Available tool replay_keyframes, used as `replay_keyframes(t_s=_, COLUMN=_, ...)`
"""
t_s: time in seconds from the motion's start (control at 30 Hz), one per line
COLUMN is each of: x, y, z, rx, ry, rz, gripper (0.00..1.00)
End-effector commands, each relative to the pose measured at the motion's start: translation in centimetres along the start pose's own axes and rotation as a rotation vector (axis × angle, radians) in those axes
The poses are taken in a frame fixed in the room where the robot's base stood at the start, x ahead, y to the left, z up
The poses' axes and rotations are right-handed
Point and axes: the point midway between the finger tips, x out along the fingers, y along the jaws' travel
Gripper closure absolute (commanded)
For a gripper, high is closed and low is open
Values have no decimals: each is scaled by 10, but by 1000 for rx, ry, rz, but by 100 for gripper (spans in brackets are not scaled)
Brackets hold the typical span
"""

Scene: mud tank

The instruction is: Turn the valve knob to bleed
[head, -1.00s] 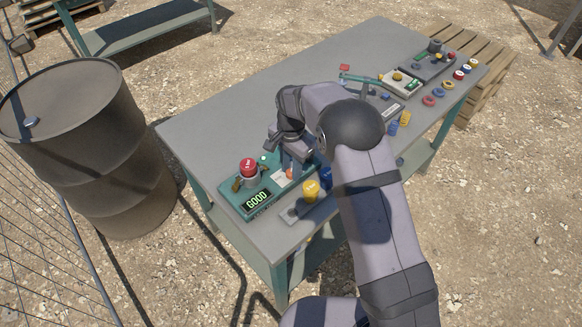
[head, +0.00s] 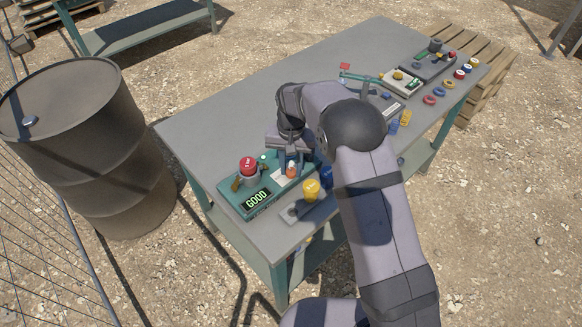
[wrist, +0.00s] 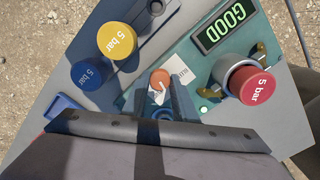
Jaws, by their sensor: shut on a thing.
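The orange valve knob (wrist: 160,78) sits on the teal test panel (wrist: 207,72), between small white label cards. My gripper (wrist: 159,92) points down at it, with one finger on each side, shut on the knob. In the head view my gripper (head: 291,164) is over the panel's right part, and the orange knob (head: 291,172) shows below the fingers. The panel's display (head: 256,199) reads GOOD in green.
A red "5 bar" cap (wrist: 251,85) stands on a grey fitting on the panel. Yellow (wrist: 117,40) and blue (wrist: 92,72) "5 bar" caps stand close on the other side. Coloured parts lie along the table's far right. The table's (head: 235,110) left middle is clear.

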Motion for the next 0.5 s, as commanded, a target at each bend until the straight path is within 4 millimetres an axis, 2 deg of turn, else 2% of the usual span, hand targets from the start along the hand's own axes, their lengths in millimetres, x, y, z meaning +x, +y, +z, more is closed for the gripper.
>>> replay_keyframes(t_s=0.5, x=-2, y=-1, z=-2, rx=-491, ry=5, rz=-1, gripper=97)
